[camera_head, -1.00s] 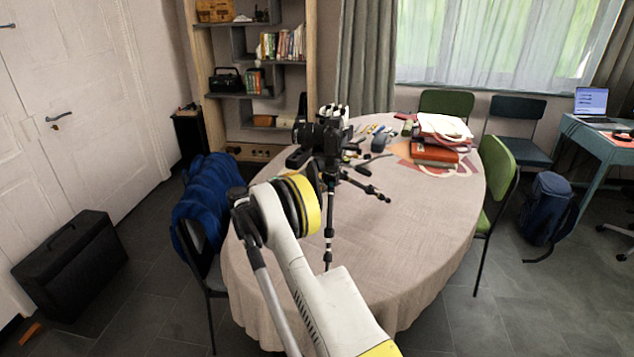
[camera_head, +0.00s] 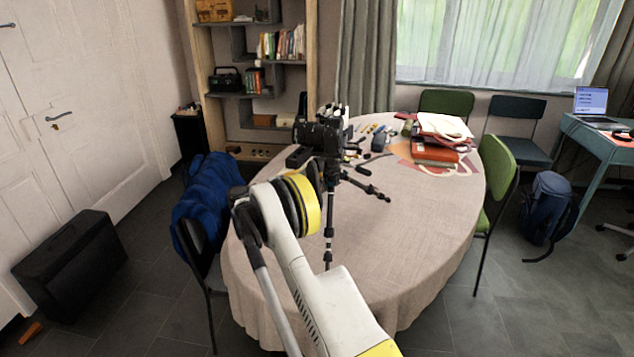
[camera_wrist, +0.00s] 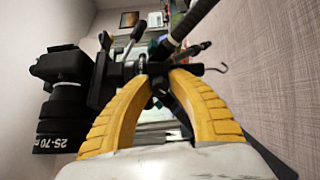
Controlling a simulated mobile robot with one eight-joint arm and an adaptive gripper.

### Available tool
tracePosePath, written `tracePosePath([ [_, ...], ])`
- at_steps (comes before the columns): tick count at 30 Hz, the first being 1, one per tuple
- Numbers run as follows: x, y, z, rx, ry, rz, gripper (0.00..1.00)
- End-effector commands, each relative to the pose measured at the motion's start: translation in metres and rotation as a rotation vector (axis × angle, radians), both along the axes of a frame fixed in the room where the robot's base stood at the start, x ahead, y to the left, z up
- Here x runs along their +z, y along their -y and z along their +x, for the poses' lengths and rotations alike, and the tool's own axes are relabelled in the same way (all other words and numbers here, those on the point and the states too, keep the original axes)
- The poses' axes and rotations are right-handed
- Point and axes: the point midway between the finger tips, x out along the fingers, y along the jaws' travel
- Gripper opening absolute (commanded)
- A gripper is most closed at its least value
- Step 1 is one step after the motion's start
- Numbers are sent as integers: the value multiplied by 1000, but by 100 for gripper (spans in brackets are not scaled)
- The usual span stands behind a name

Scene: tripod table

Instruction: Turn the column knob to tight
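A black camera (camera_head: 322,136) sits on a dark tripod (camera_head: 329,225) at the left-centre of the round table. In the wrist view the camera's lens, marked 25-70, (camera_wrist: 57,117) is at the left, and the tripod's column and arms (camera_wrist: 185,30) run toward the top right. My gripper (camera_wrist: 160,76) has two yellow fingers whose tips are close together, on either side of a small dark part of the tripod. I cannot make out the column knob clearly or tell whether the tips press on it. In the head view my arm hides my gripper's fingers.
The table (camera_head: 400,230) has red books and papers (camera_head: 436,150) at the back right and small tools (camera_head: 375,130) at the back. A chair with a blue garment (camera_head: 205,195) stands close to the left. The table's front right is clear.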

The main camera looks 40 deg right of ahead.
Motion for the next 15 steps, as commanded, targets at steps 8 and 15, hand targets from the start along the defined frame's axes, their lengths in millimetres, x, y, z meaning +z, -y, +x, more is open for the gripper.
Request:
tracePosePath([
  [8, 0, 0, 0, 0, 0, 0, 41],
  [15, 0, -16, 5, 2, -1, 0, 41],
])
